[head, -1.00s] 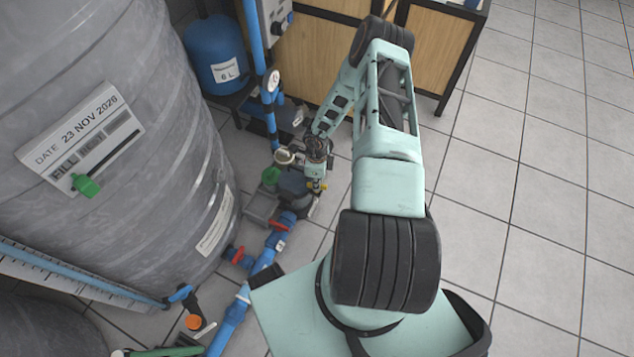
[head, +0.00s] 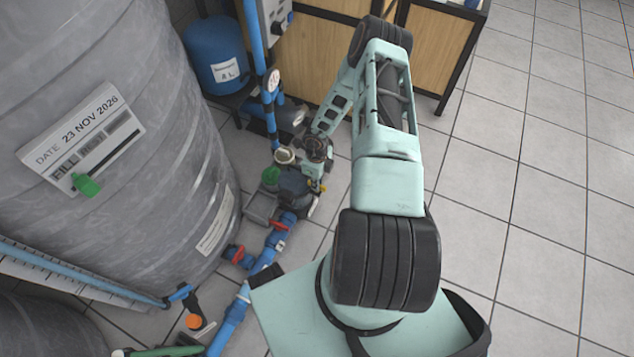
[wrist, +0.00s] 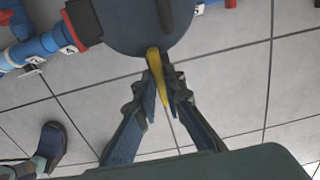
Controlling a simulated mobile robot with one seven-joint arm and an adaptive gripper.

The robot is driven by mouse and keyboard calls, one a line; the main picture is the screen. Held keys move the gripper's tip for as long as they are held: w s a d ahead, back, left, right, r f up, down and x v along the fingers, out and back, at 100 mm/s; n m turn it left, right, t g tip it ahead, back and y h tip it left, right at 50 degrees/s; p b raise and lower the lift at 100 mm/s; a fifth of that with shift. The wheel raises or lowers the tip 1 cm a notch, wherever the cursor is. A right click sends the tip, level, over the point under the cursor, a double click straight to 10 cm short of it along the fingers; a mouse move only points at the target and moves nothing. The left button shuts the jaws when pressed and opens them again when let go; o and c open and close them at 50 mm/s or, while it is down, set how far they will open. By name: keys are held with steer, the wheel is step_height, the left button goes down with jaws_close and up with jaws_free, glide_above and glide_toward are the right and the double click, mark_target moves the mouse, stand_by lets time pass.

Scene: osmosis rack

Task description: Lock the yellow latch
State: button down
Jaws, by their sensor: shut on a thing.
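The yellow latch (wrist: 156,72) is a thin yellow lever at the edge of a dark round housing (wrist: 130,22) in the wrist view. My gripper (wrist: 163,88) has its two dark fingers on either side of the latch and is shut on it. The latch points down between the fingers. In the head view, a small bit of yellow (head: 318,187) shows beside the dark pump-like unit (head: 294,184). My gripper (head: 316,178) is there too, partly hidden by my wrist.
A large grey tank (head: 110,190) stands at the left. Blue pipes (head: 262,265) with red-handled valves run along the floor beside it. A blue vessel (head: 215,55) and wooden cabinets (head: 310,60) are behind. The tiled floor (head: 530,200) at the right is clear.

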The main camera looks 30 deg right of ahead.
steer(key=c, duration=2)
jaws_free()
step_height(320, 180, up, 12)
